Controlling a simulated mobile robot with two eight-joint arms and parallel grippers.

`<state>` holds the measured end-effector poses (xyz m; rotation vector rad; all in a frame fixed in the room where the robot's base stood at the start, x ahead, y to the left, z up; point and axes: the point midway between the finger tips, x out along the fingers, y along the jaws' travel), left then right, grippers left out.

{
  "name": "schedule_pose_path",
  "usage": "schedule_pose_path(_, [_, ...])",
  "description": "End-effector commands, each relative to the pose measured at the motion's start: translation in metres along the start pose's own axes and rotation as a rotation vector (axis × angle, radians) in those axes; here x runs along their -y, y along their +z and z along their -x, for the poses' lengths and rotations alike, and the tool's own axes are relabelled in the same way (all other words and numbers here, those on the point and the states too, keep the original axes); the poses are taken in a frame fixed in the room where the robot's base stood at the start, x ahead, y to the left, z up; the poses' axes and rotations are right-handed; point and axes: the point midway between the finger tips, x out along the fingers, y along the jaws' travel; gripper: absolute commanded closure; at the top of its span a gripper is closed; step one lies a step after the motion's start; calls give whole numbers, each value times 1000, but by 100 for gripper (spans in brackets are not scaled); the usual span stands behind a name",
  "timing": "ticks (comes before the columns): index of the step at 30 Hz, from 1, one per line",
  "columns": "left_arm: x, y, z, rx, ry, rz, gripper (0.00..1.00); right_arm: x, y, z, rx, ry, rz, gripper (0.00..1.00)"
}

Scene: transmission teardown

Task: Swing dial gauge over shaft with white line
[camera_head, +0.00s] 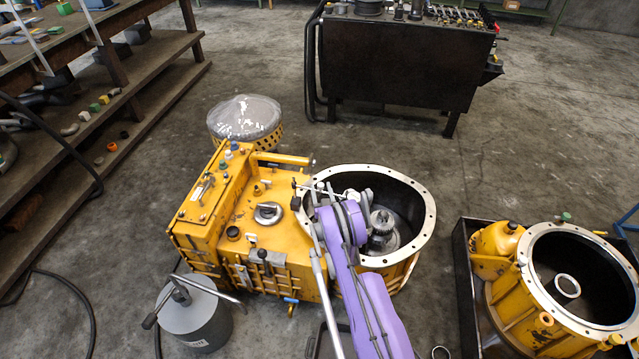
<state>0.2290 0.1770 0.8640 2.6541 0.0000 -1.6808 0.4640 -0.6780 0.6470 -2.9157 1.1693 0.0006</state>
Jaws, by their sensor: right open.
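The yellow transmission housing (281,240) stands on the floor in the middle, with a round, pale-flanged opening (427,204) at its right end. A toothed metal shaft (382,222) stands inside that opening. I cannot make out a white line on it. A small pale round part, perhaps the dial gauge (350,195), shows at the left of the opening, by thin rods. My right gripper (346,191), on a purple arm, is open beside this part, to the upper left of the shaft. The arm hides part of the opening's near side. My left gripper is not in view.
A grey cylinder with rods (195,318) stands at the front left. A second yellow housing (508,300) sits in a dark tray at right. A dark workbench (405,62) stands behind, wooden shelves (150,65) at left.

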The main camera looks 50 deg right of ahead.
Motion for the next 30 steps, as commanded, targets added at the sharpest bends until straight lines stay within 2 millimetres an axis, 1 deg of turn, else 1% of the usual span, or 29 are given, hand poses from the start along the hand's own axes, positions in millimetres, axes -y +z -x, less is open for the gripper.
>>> schedule_pose_path(1, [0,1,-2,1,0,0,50,0,0,14,0,-1,1,38])
schedule_pose_path(4, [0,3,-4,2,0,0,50,0,0,38,0,-1,-1,38])
schedule_pose_path(6, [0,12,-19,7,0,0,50,-1,4,42,1,0,1,38])
schedule_pose_path(9, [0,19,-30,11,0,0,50,-1,5,50,1,0,1,38])
schedule_pose_path(15, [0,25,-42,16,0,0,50,0,2,59,0,0,1,38])
schedule_pose_path(26, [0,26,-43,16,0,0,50,0,0,60,0,0,0,38])
schedule_pose_path(30, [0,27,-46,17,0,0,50,4,-4,61,-10,3,-4,63])
